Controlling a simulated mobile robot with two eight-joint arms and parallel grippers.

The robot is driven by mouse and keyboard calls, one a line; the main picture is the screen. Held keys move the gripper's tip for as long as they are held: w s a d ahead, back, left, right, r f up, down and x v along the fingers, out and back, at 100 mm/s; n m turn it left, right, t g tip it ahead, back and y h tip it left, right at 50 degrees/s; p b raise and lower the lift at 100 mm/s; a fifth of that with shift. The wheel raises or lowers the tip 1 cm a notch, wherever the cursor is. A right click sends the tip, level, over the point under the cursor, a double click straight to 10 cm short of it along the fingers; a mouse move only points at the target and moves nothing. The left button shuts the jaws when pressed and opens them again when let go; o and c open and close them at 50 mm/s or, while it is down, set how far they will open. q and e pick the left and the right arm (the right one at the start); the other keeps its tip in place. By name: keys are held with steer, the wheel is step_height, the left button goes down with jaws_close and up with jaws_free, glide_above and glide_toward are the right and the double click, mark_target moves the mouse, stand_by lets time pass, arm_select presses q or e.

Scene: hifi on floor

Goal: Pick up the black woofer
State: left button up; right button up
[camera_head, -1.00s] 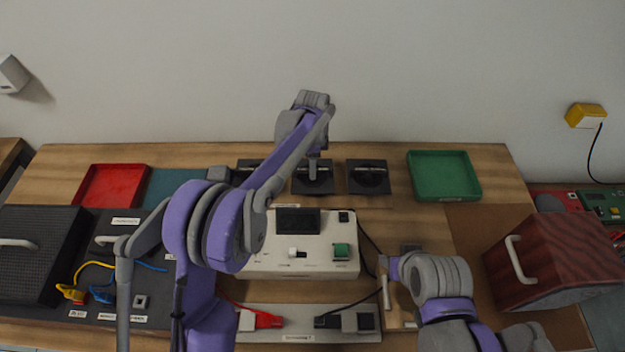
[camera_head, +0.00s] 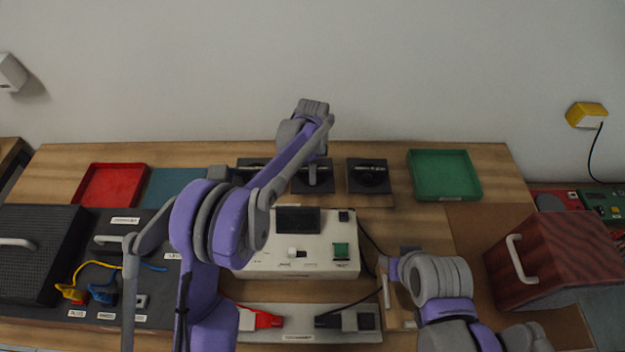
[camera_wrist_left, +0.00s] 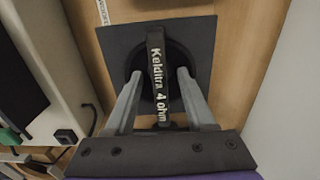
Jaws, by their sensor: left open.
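Three black square speaker units with bar handles stand in a row at the back of the bench. The middle one (camera_head: 326,187) is under my left gripper (camera_head: 313,180). In the left wrist view this black woofer (camera_wrist_left: 118,40) has a round dark cone and a handle (camera_wrist_left: 157,60) printed "Kelditra 4 ohm". My left gripper (camera_wrist_left: 157,76) is open, with one finger on each side of the handle; I cannot tell if they touch it. My right gripper (camera_head: 388,270) is low at the right; its fingertips are unclear.
Other black units stand left (camera_head: 246,163) and right (camera_head: 369,185) of the middle one. A green tray (camera_head: 444,196), a red tray (camera_head: 112,186) and a white tester box (camera_head: 270,262) are around. A wood-grain cabinet (camera_head: 560,255) stands at the right.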

arm_select(q)
jaws_close()
stand_by(0.3)
